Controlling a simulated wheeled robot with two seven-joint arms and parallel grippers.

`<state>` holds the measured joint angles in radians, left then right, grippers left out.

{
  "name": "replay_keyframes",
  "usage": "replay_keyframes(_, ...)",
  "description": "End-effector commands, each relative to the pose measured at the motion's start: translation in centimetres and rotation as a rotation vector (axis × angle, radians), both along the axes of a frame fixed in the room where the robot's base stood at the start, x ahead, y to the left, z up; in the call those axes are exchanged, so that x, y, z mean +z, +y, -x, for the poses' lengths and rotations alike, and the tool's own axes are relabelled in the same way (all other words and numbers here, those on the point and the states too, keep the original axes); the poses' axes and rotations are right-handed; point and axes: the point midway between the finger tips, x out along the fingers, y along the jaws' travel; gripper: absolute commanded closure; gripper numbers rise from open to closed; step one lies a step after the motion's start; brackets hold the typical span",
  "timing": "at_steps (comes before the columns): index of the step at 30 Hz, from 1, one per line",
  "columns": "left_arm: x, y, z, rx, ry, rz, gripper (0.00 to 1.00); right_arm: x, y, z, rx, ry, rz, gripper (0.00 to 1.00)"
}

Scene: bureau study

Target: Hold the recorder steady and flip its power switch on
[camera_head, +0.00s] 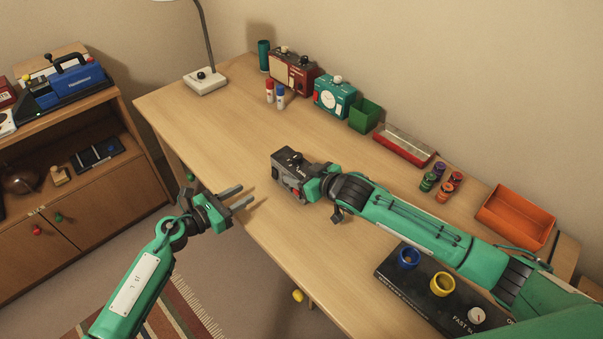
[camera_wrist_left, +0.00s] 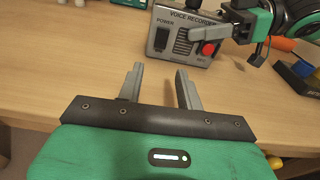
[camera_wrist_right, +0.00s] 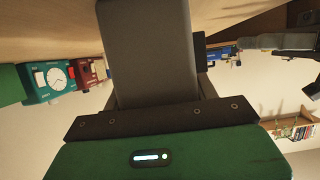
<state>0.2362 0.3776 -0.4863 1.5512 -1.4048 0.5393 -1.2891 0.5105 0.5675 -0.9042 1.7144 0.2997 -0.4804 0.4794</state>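The grey voice recorder (camera_head: 287,168) is at the middle of the desk, near its front edge. The left wrist view shows its labelled face (camera_wrist_left: 180,62), with a dark power switch (camera_wrist_left: 161,38) under the word POWER, a grille and a red button (camera_wrist_left: 209,48). I cannot tell the switch's position. My right gripper (camera_head: 308,184) is shut on the recorder from the right; the dark grey body (camera_wrist_right: 148,50) fills the space between its fingers in the right wrist view.
A red radio (camera_head: 291,72), teal clock (camera_head: 335,97), green box (camera_head: 364,115) and red case (camera_head: 404,145) line the desk's back. An orange tray (camera_head: 515,216) is at right. A black box (camera_head: 400,280) lies below my right arm. The desk left of the recorder is clear.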

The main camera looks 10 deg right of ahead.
Motion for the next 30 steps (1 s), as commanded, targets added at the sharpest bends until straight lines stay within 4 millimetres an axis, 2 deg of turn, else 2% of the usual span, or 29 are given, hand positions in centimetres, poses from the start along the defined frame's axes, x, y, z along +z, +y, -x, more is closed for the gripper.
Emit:
replay_keyframes(1,0.0,0.0,0.0,0.000,0.000,0.000,0.64,0.0,0.0,0.0,0.000,0.000,0.000,0.57)
replay_keyframes(4,0.0,0.0,0.0,0.000,0.000,0.000,0.64,0.0,0.0,0.0,0.000,0.000,0.000,0.75)
replay_keyframes(9,0.0,0.8,0.5,0.000,-0.004,-0.003,0.97,0.0,0.0,0.0,0.000,0.000,0.000,0.75)
replay_keyframes(10,0.0,1.2,0.7,0.001,-0.005,-0.005,1.00,0.0,0.0,0.0,0.000,0.000,0.000,0.75)
replay_keyframes(17,0.5,4.3,2.9,-0.003,-0.026,-0.019,1.00,0.0,0.0,0.0,0.000,0.000,0.000,0.75)
replay_keyframes(26,0.6,4.3,2.9,-0.004,-0.027,-0.019,1.00,0.0,0.0,0.0,0.000,0.000,0.000,0.75)
replay_keyframes(30,0.5,3.5,2.3,-0.004,-0.029,-0.018,1.00,0.0,0.0,0.0,0.000,0.000,0.000,0.75)
